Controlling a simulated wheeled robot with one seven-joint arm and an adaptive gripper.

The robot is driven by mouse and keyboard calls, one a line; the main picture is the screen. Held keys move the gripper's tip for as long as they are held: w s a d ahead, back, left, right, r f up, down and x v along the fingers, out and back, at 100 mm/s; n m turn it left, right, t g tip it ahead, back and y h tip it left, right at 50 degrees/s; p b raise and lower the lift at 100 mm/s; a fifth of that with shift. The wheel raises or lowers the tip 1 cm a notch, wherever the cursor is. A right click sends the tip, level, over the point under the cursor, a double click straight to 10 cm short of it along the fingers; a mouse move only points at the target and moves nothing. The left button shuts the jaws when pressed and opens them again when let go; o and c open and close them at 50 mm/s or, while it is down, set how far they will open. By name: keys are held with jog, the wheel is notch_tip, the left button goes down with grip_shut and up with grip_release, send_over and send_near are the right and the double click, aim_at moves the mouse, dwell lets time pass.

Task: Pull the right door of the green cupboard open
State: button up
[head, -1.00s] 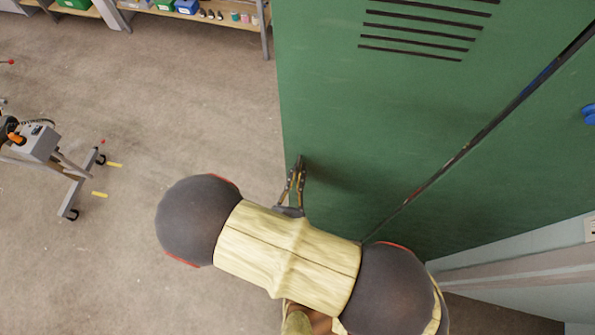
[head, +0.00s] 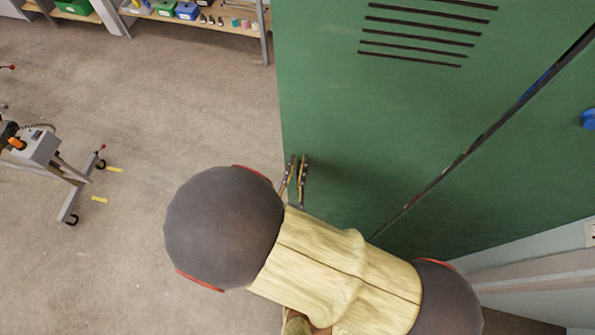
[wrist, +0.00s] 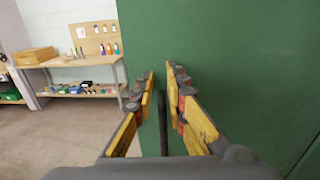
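The green cupboard fills the right of the head view, with a vented door panel (head: 400,110) and a dark diagonal seam dividing it from another green panel (head: 530,170). My gripper (head: 297,160) is at the vented panel's left edge, low in the head view. In the wrist view, my gripper's (wrist: 160,72) two yellow-and-grey fingers stand apart in front of the green panel (wrist: 240,60). A dark upright bar (wrist: 163,125), perhaps a handle, shows between them. I cannot tell whether either finger touches it.
A blue part (head: 589,119) sits on the panel right of the seam. A workbench (wrist: 70,62) with bottles and boxes stands behind at left in the wrist view. A wheeled grey stand (head: 45,150) is at far left. Open floor (head: 150,110) lies between.

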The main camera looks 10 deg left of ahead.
jog(key=shift+r, duration=1.25)
jog(key=shift+f, duration=0.1)
